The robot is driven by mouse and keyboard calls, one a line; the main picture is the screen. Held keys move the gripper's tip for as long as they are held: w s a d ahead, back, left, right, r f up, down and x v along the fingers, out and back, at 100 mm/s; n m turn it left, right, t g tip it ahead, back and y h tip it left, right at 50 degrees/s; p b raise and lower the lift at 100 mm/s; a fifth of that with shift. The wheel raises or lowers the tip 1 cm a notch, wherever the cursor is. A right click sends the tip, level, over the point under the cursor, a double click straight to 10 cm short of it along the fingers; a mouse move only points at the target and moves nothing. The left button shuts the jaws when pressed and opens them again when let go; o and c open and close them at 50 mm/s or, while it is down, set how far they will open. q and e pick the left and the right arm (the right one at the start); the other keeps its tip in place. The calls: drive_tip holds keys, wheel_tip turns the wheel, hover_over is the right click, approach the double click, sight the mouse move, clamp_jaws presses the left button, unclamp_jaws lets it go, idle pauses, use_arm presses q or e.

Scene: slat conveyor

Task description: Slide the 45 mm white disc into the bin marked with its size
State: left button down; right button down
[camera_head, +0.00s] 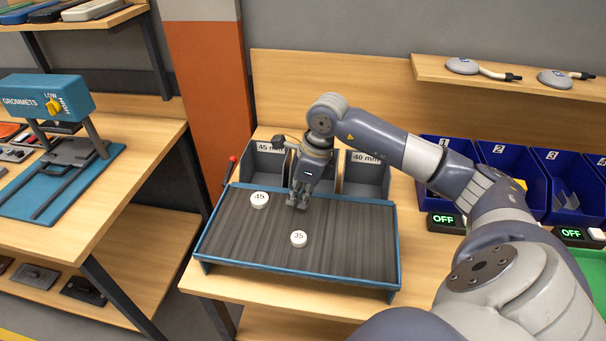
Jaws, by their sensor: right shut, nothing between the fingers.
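The white disc marked 45 (259,199) lies flat on the dark slatted conveyor (340,260), toward its upper left, in front of the bin marked 45 mm (265,168). A second white disc marked 35 (298,239) lies nearer the middle. My right gripper (297,203) is shut and empty, pointing down at the conveyor's far part, to the right of the 45 disc and apart from it. The bin marked 40 mm (366,180) stands behind the conveyor on the right. My left gripper is not in view.
Blue numbered bins (510,165) and small boxes reading OFF (443,220) stand right of the conveyor, partly behind my arm. A blue GROMMETS press (50,100) stands on the left table. A blue rim (300,277) edges the conveyor; its near part is clear.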

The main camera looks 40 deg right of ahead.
sight(268, 199)
drive_tip(key=shift+w+a+p, duration=0.9)
drive_tip(key=shift+w+a, duration=0.15)
drive_tip(key=shift+w, duration=0.2)
drive_tip(key=shift+w+a, duration=0.25)
drive_tip(key=shift+w, duration=0.05)
drive_tip(key=shift+f, duration=0.1)
drive_tip(key=shift+w+a+b, duration=0.45)
drive_tip(key=shift+w+a, duration=0.2)
drive_tip(key=shift+w, duration=0.2)
drive_tip(key=shift+w+a, duration=0.3)
drive_tip(key=shift+w, duration=0.05)
drive_tip(key=shift+s+d, duration=0.1)
drive_tip(key=shift+s, duration=0.05)
